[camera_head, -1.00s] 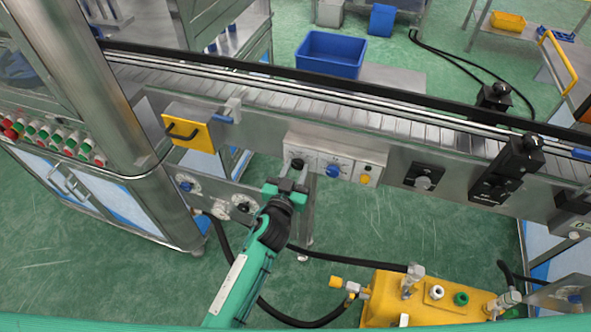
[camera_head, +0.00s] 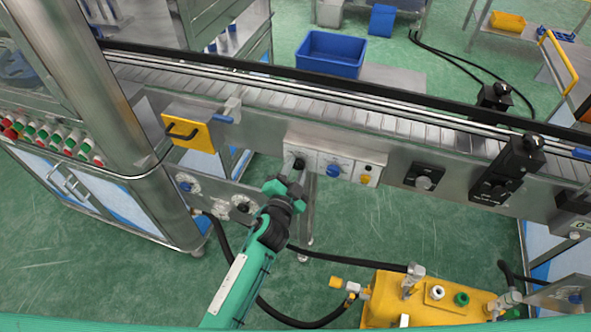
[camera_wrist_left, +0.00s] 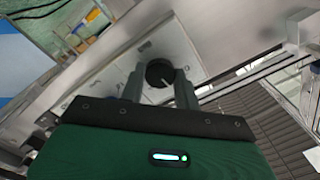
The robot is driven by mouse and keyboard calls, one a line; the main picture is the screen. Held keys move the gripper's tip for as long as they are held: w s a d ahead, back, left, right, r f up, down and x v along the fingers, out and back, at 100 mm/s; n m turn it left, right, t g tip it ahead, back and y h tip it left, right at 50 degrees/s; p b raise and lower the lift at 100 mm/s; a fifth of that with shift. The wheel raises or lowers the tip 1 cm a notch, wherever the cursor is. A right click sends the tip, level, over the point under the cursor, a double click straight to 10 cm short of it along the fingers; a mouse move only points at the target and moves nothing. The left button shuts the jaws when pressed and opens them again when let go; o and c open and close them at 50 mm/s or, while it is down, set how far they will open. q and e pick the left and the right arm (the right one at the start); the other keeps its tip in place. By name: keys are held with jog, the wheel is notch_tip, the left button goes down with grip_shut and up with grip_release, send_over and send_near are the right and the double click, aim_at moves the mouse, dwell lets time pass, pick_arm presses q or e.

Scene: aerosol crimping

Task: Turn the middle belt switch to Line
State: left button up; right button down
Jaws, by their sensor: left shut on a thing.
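A pale switch panel on the belt's front side carries a black knob (camera_head: 299,163), a blue knob (camera_head: 333,170) and a yellow knob (camera_head: 365,179), from left to right. My left gripper (camera_head: 296,171) is at the black knob, the leftmost one, and shut on it. In the left wrist view the black round knob (camera_wrist_left: 159,73) sits between the two grey fingers, with a pale pointer line on its face. The panel's lettering is too small to read. My right gripper is out of view.
The conveyor belt (camera_head: 390,125) runs behind the panel. A yellow plate with a black handle (camera_head: 190,132) is to the left. Black switch boxes (camera_head: 424,178) are to the right. A yellow machine (camera_head: 395,305) stands below on the green floor.

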pick_arm(q)
jog(key=shift+m, duration=0.4)
jog(key=o, duration=1)
jog(key=shift+c, duration=0.2)
jog(key=shift+s, duration=0.1)
jog(key=b+v, duration=0.2)
jog(key=v, duration=1.1)
jog(key=shift+s+a, duration=0.15)
jog(key=shift+s, duration=0.1)
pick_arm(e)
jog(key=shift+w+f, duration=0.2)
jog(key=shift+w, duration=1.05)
